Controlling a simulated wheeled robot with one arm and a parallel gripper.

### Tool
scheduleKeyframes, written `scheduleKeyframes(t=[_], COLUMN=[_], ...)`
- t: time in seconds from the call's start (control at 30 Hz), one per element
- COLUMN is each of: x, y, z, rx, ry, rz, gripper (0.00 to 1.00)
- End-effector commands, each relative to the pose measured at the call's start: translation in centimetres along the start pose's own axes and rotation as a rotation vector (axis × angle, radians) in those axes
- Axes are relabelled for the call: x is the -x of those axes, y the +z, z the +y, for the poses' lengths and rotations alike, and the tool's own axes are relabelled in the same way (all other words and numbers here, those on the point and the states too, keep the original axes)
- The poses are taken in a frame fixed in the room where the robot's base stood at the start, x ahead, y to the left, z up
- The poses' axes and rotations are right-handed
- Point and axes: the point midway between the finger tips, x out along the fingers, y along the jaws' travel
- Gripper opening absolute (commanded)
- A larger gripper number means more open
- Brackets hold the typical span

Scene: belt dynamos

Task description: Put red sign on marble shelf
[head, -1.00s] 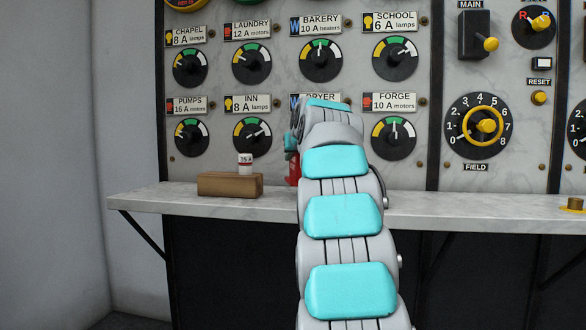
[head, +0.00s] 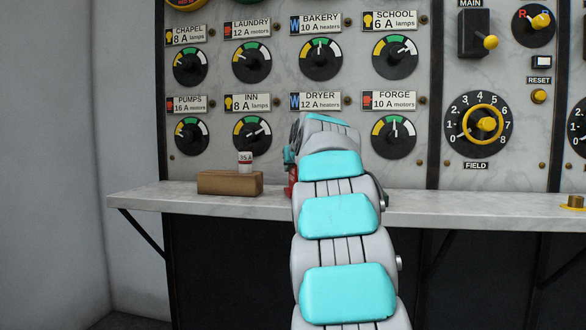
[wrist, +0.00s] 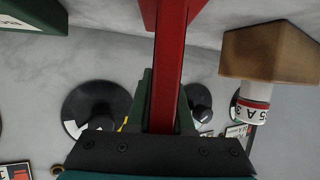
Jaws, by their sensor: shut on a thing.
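The red sign (wrist: 170,60) is between the jaws of my gripper (wrist: 164,105) in the wrist view. Its narrow red part runs from the jaws to a wider red part at the top edge. In the head view, only a sliver of the red sign (head: 291,188) shows left of my arm, close to the shelf. My gripper is mostly hidden there behind my arm. The marble shelf (head: 245,206) is a pale grey-white ledge under the gauge panel. It also shows in the wrist view (wrist: 115,17). I cannot tell whether the sign touches it.
A wooden block (head: 229,184) stands on the shelf left of my gripper, with a white and red 35 A fuse (head: 245,162) on top. A dark green object (wrist: 35,18) is at the wrist view's upper left. Gauges line the panel behind. The shelf's left end is bare.

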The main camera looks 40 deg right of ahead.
Motion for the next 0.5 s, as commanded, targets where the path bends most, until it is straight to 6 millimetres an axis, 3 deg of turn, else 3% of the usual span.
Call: scheduleKeyframes(t=[0.07, 0.1, 0.33, 0.5], x=[-0.11, -0.1, -0.09, -0.1], y=[0.26, 0.23, 0.2, 0.21], z=[-0.05, -0.04, -0.02, -0.02], rx=[0.0, 0.001, 0.0, 0.0], ry=[-0.001, 0.0, 0.0, 0.0], rz=[0.001, 0.001, 0.0, 0.0], gripper=[0.0, 0.22, 0.48, 0.5])
